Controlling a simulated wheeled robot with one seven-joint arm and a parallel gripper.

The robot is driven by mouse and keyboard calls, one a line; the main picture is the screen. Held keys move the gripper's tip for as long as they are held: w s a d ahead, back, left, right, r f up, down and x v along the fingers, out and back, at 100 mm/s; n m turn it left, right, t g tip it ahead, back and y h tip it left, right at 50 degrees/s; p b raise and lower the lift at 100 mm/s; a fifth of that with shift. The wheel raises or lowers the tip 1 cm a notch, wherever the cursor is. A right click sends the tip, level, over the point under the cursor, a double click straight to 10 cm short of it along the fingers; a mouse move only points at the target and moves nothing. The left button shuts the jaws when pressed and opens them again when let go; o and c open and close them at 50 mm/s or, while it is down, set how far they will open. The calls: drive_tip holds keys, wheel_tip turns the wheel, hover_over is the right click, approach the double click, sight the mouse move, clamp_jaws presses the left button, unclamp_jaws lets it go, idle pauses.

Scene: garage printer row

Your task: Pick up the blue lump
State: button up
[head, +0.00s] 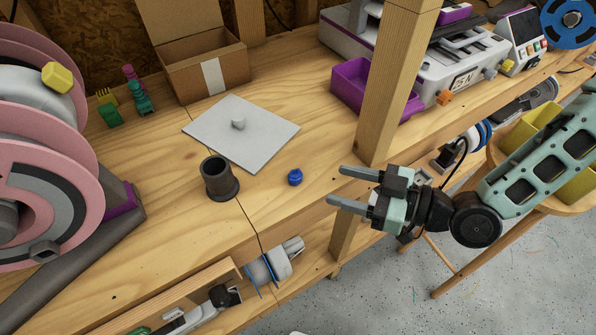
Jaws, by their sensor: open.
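The small blue lump (295,177) sits on the wooden bench top near its front edge, right of the dark cup. My gripper (335,188) is open and empty. It is to the right of the blue lump, its two fingers pointing left toward it, with a gap between them and the lump. Nothing covers the lump in the head view.
A dark cup (219,178) stands left of the lump. Behind is a grey plate (261,140) with a small knob (238,123). A wooden post (387,100) rises behind my gripper, near a purple bin (350,84). A pink spool (75,140) fills the left.

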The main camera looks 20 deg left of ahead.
sight(300, 176)
drive_tip(key=a+p, duration=0.1)
drive_tip(key=a, duration=0.3)
drive_tip(key=a+f, duration=0.1)
drive_tip(key=a, duration=0.3)
drive_tip(key=w+a+f+p, duration=0.1)
drive_tip(key=a, duration=0.3)
drive_tip(key=shift+w+a+p, duration=0.1)
drive_tip(key=shift+p, duration=0.25)
drive_tip(key=c, duration=1)
